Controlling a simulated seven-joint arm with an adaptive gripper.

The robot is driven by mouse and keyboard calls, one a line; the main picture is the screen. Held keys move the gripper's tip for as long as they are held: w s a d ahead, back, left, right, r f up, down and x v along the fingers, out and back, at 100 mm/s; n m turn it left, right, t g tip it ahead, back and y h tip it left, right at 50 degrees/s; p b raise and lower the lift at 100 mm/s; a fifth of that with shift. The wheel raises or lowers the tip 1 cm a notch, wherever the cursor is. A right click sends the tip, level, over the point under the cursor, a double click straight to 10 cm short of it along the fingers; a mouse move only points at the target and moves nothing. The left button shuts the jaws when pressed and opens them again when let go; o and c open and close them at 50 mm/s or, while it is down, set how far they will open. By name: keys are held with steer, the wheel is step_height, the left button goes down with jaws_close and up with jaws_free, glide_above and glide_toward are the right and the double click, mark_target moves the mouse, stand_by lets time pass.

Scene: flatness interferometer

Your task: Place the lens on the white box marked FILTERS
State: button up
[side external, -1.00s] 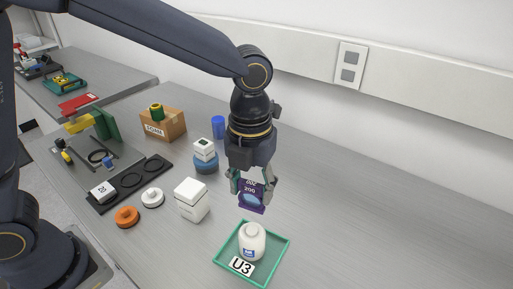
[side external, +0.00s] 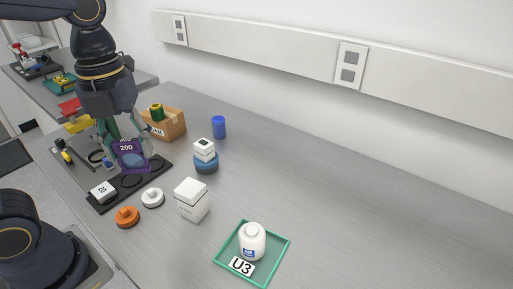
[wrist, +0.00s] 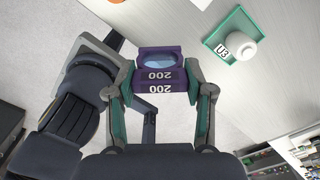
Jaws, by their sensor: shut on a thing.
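The lens is a pale blue glass in a purple mount marked 200 (side external: 128,149). My gripper (side external: 130,155) is shut on this mount and holds it above the black tray at the left of the bench. The wrist view also shows the mount (wrist: 160,78) between my two fingers, glass on the far side. A tall white box (side external: 192,201) stands on the bench to the right of the black tray. A smaller white box (side external: 102,191) lies on the near end of the tray. I cannot read FILTERS on any box.
The black tray (side external: 104,207) has round recesses. A white disc (side external: 152,197) and an orange disc (side external: 126,216) lie near it. A small white box (side external: 204,148) sits on a blue round thing (side external: 206,166). A green tray (side external: 228,246) holds a white bottle (side external: 252,238). A cardboard box (side external: 172,122) stands behind.

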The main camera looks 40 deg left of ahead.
steer(key=w+f, duration=0.2)
steer(key=w, duration=0.1)
steer(key=w+f, duration=0.3)
steer(key=w+d+f, duration=0.1)
steer(key=w+f, duration=0.1)
steer(key=w, duration=0.1)
steer(key=shift+f, duration=0.4)
steer(key=shift+w+f, duration=0.15)
steer(key=shift+f, duration=1.45)
steer(key=shift+f, duration=0.1)
steer(key=o, duration=1.3)
steer(key=shift+c, duration=0.2)
